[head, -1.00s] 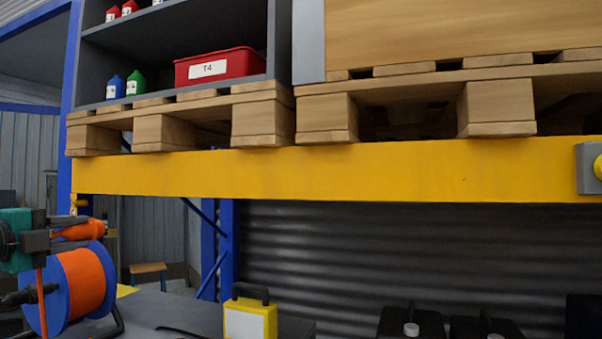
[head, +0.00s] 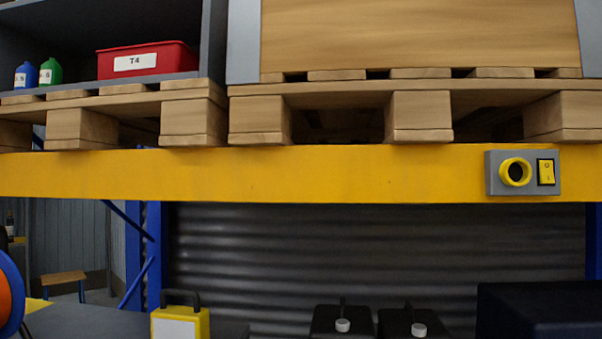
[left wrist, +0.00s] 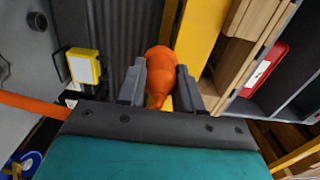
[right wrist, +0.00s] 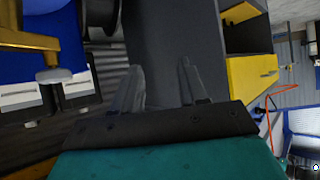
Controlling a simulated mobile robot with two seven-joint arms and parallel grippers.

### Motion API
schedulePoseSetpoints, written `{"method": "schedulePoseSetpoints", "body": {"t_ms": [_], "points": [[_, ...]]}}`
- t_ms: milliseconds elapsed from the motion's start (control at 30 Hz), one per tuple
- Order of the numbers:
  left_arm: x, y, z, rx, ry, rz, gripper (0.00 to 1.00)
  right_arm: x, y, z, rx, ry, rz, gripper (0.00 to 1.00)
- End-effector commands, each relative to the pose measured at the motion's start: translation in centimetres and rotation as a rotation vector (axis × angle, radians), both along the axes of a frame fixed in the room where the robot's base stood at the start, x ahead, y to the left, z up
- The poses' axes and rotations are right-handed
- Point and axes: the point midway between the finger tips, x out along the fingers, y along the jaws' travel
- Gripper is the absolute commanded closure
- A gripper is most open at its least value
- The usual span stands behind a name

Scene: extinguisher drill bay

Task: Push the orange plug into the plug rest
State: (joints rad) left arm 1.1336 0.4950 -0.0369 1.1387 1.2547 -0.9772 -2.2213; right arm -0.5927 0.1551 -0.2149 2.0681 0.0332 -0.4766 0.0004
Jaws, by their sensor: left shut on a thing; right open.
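The orange plug (left wrist: 160,70) is between the fingers of my left gripper (left wrist: 160,82), which is shut on it. An orange cable (left wrist: 30,106) shows at the left in the left wrist view. My left gripper is out of the head view. A grey box with a round yellow socket ring (head: 515,172) and a yellow switch (head: 546,172) sits on the yellow beam (head: 300,175) at the right of the head view. I cannot tell whether this is the plug rest. My right gripper (right wrist: 160,85) is open and empty, far from the plug.
Wooden pallets (head: 420,116) and a red T4 bin (head: 147,60) are above the beam. A yellow case (head: 180,323) and black cases (head: 342,322) stand below it. Part of a blue reel (head: 12,290) is at the left edge.

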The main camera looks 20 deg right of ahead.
Motion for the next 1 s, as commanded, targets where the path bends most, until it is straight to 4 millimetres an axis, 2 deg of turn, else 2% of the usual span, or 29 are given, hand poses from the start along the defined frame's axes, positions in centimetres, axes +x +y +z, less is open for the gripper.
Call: {"method": "schedulePoseSetpoints", "body": {"t_ms": [1000], "points": [[3.3, 6.5, -0.8, -0.004, 0.000, 0.003, 1.00, 0.1, 0.1, 2.7, 0.006, 0.000, -0.004, 0.57]]}}
